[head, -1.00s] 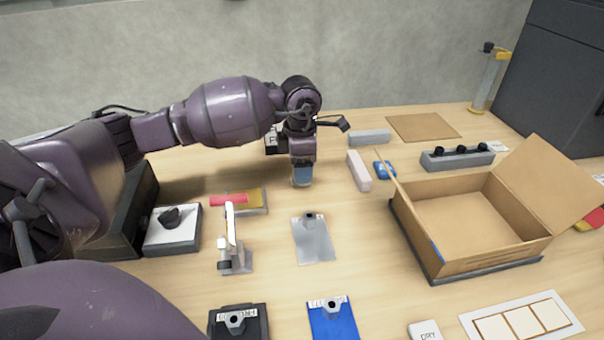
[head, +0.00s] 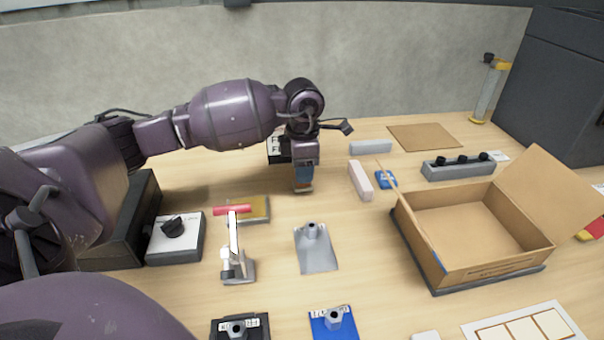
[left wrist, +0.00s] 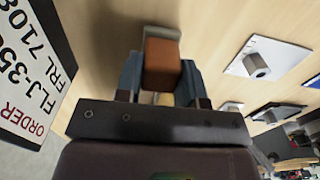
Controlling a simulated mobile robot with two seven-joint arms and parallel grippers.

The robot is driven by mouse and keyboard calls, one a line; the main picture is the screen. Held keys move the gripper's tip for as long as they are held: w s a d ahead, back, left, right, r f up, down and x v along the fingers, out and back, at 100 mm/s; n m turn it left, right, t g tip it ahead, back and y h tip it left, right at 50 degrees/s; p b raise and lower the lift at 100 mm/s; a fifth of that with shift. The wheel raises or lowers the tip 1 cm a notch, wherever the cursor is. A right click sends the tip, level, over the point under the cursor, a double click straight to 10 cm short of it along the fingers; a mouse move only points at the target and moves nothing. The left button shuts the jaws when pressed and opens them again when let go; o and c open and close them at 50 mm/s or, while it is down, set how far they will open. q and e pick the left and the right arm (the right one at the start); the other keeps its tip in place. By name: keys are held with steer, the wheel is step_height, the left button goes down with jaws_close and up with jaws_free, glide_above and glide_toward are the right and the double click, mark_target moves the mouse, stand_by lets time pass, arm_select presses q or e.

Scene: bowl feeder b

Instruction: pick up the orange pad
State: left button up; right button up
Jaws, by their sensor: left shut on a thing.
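The orange pad (left wrist: 162,62) is a small orange-brown block. In the left wrist view it sits between the two blue-grey fingers of my left gripper (left wrist: 160,80), which is shut on it. In the head view my left gripper (head: 304,178) points down over the bare table behind the grey plate with a knob (head: 316,252). Only a sliver of orange shows at its fingertips there. I cannot tell whether the pad is clear of the table. My right gripper is not in view.
An order sign (left wrist: 30,75) stands close to the gripper. A pink-white block (head: 360,180) and a small blue block (head: 385,179) lie to the right. An open cardboard box (head: 480,268) is farther right. A lever stand (head: 236,260) is in front left.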

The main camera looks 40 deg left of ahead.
arm_select(q)
step_height(320, 180, up, 18)
steer(key=p, duration=0.2)
steer(key=shift+r, duration=0.25)
steer(key=o, duration=0.3)
steer(key=shift+c, duration=0.9)
